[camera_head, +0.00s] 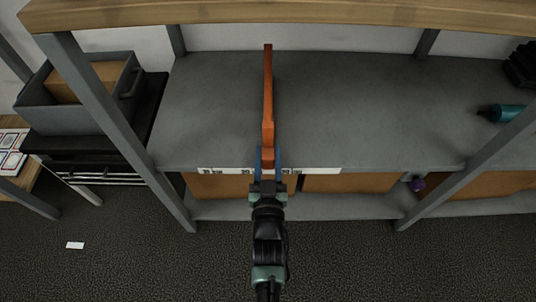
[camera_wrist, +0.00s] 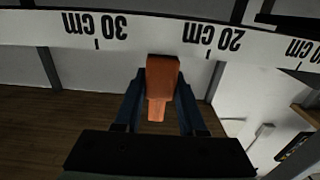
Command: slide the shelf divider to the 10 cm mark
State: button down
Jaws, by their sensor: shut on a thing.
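The orange shelf divider (camera_head: 267,105) stands on the grey shelf and runs from its front edge towards the back. My gripper (camera_head: 267,165) is shut on its front end, with the blue fingers on either side. In the wrist view the divider's end (camera_wrist: 163,85) sits between the fingers. A white scale strip (camera_head: 325,170) lies along the shelf's front edge. In the wrist view the strip (camera_wrist: 150,27) is upside down, and the divider is between the 30 cm and 20 cm marks. A label at the right edge there, cut off, seems to read 10 cm.
The grey shelf (camera_head: 200,110) is bare on both sides of the divider. A teal bottle (camera_head: 502,111) lies far right, near a dark object (camera_head: 522,65). Shelf posts (camera_head: 105,110) stand left and right. A grey bin (camera_head: 75,115) is outside the left post.

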jog(key=shift+d, duration=0.1)
jog(key=shift+c, duration=2.4)
grip_release()
jog(key=shift+d, duration=0.1)
jog(key=s+p, duration=0.4)
jog(key=s, duration=0.9)
